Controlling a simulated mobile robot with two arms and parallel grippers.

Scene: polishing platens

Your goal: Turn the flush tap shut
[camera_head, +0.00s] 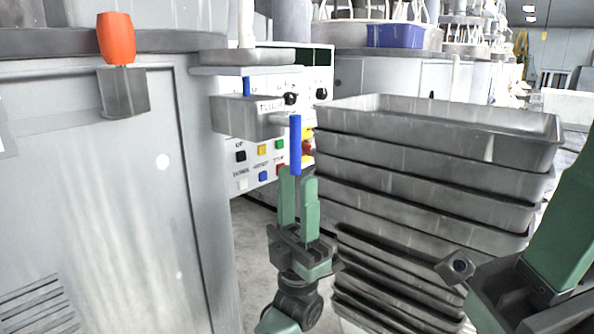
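The flush tap has a grey box-shaped body (240,116) with dark lettering on its front, only partly legible. A blue lever (295,143) hangs almost straight down at the end of its short spout. My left gripper (298,178) points up from below, its two green fingers apart. The lever's lower end is at the gap between the fingertips; I cannot tell whether it is between them or just behind. My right gripper (565,240) is partly in view at the right edge, and its fingertips cannot be made out.
A tall stack of grey metal trays (435,150) stands just right of my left gripper. A grey cabinet (110,200) with an orange handle (116,38) fills the left. A control panel (262,160) with coloured buttons is behind the tap. A blue bin (396,35) sits farther back.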

